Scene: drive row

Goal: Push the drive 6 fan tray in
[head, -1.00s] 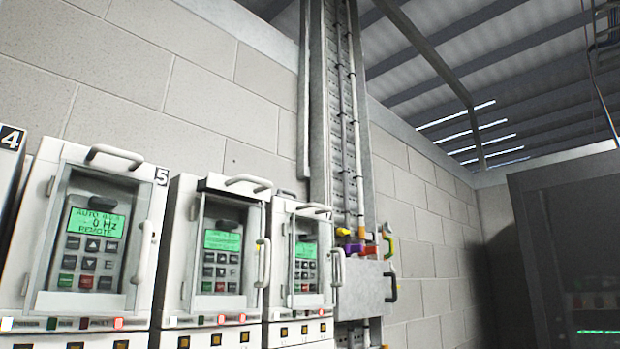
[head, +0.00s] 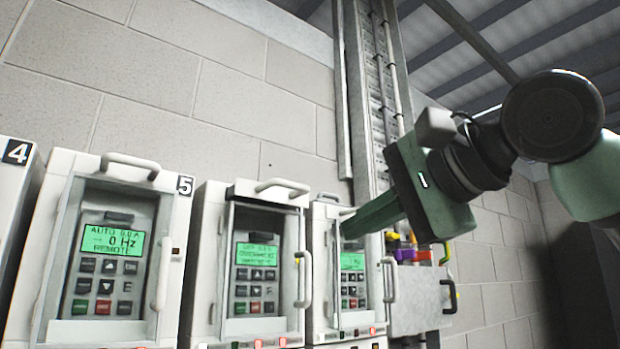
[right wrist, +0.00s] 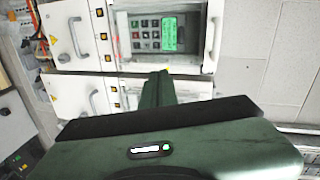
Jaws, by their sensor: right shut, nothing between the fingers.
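The drive to the right of the one marked 5 (head: 185,185) is drive 6 (head: 213,260); no number shows on it. Its fan tray (head: 243,191), at the top, shows a dark strip along its front edge and seems to stick out a little, with a pale handle (head: 283,187) above. My right gripper (head: 345,230) is shut and empty. In the head view its fingers overlap the drive on the right, lower than and right of the tray. In the right wrist view the fingers (right wrist: 158,75) point at drive fronts; I cannot tell which drive. My left gripper is not in view.
Drive 5 (head: 60,250) stands at the left with a lit display. The drive on the right (head: 317,240) has a door handle (head: 389,280) that juts out near my gripper. A grey box (head: 425,300) with coloured connectors hangs farther right. The wall above is clear.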

